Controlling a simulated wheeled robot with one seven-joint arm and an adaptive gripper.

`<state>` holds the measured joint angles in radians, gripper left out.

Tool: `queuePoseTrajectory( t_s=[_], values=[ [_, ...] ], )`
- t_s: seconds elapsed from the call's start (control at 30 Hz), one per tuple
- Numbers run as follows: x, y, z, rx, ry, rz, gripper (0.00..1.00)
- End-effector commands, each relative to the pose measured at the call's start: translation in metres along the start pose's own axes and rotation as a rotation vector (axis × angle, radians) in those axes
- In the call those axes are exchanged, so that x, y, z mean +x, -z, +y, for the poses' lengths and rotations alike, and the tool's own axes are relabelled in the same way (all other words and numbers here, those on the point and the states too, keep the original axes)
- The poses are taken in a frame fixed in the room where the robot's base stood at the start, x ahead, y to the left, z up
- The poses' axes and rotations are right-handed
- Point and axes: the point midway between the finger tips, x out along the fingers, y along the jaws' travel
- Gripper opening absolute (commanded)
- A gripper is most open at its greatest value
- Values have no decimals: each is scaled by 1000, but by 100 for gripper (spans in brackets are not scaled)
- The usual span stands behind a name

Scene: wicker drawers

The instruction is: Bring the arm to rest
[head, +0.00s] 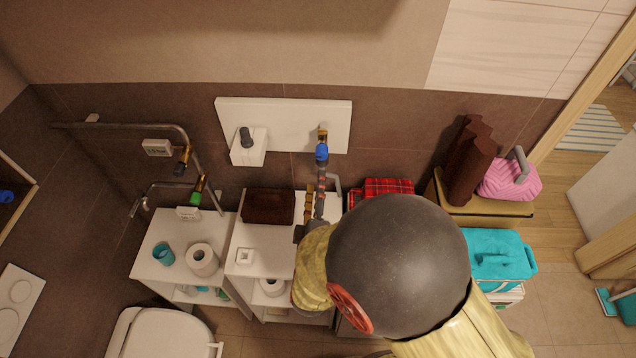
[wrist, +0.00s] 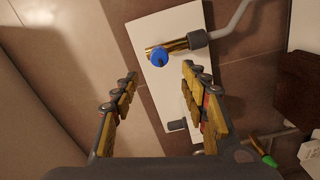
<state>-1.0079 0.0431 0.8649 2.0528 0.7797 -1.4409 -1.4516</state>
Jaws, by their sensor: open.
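My arm, with a large dark rounded joint and yellow links, reaches up from the lower right of the head view. My gripper (head: 314,192) is near the wall above the white shelf units. In the wrist view my gripper (wrist: 160,72) is open, its two segmented yellow and dark fingers apart with nothing held. Beyond the fingers is a brass pipe fitting with a blue knob (wrist: 158,57) on a white wall panel (wrist: 175,85). The blue knob (head: 321,152) also shows just above the gripper in the head view. I cannot tell the exact gap.
White shelf units (head: 150,235) stand below, with a brown basket (head: 268,207), paper rolls (head: 202,259) and a teal cup (head: 164,254). Metal pipes (head: 160,127) run at left. A teal box (head: 497,252) and a pink bag (head: 509,181) are at right. Floor shows at far right.

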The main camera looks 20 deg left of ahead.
Motion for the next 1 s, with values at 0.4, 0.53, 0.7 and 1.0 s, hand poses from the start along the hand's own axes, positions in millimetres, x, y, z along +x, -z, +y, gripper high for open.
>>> queuePoseTrajectory(
  t_s=[0.4, 0.53, 0.7, 1.0],
  values=[
    [0, 0, 0, 16, 0, 0, 45],
    [0, -2, -20, 116, 75, -10, 45],
    [-21, 0, -96, 303, 368, -45, 45],
    [-95, 16, -166, 608, 888, -231, 45]
  ],
)
